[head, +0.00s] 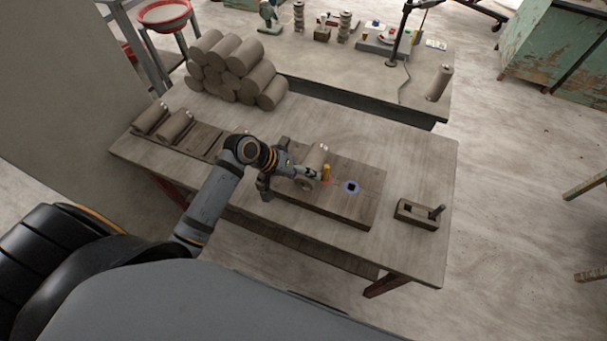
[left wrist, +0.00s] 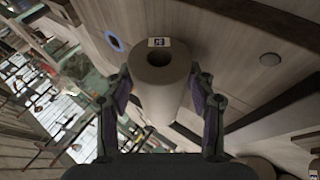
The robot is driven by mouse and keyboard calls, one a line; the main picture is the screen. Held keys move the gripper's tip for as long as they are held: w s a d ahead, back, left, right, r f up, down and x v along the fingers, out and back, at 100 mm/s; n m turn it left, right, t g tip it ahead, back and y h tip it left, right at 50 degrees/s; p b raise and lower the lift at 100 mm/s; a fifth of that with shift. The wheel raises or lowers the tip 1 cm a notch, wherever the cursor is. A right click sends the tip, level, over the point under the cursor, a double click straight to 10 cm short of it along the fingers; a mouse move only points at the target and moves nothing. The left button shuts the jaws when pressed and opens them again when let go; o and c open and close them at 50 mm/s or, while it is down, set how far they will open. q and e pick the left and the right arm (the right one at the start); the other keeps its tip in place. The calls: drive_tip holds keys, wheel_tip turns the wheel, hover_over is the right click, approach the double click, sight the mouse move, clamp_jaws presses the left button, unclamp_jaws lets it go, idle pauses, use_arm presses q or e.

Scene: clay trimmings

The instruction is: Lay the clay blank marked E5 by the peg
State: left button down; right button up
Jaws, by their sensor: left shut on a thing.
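My left gripper (head: 308,173) is shut on a grey-brown clay blank (head: 317,155), a hollow cylinder, over the wooden board (head: 348,211). In the left wrist view the blank (left wrist: 163,88) lies between both fingers, its open end facing the camera. A small white label (left wrist: 158,42) shows near its rim; its marking is too small to read surely. A short orange peg (head: 326,173) stands on the board just right of the blank. Whether the blank touches the board or peg, I cannot tell. My right gripper is out of view.
A blue ring with a dark square (head: 352,187) marks the board right of the peg. A wooden box-like tool (head: 419,213) lies further right. A slotted rack (head: 204,138) holds blanks at the left. Several clay cylinders (head: 235,70) are stacked behind.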

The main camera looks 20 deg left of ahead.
use_arm(q)
drive_tip(key=shift+f, duration=0.45)
idle(0.3)
drive_tip(key=shift+c, duration=2.1)
unclamp_jaws()
drive_tip(key=shift+o, duration=0.2)
drive_tip(key=shift+s+f, duration=0.1)
drive_tip(key=v, duration=1.2)
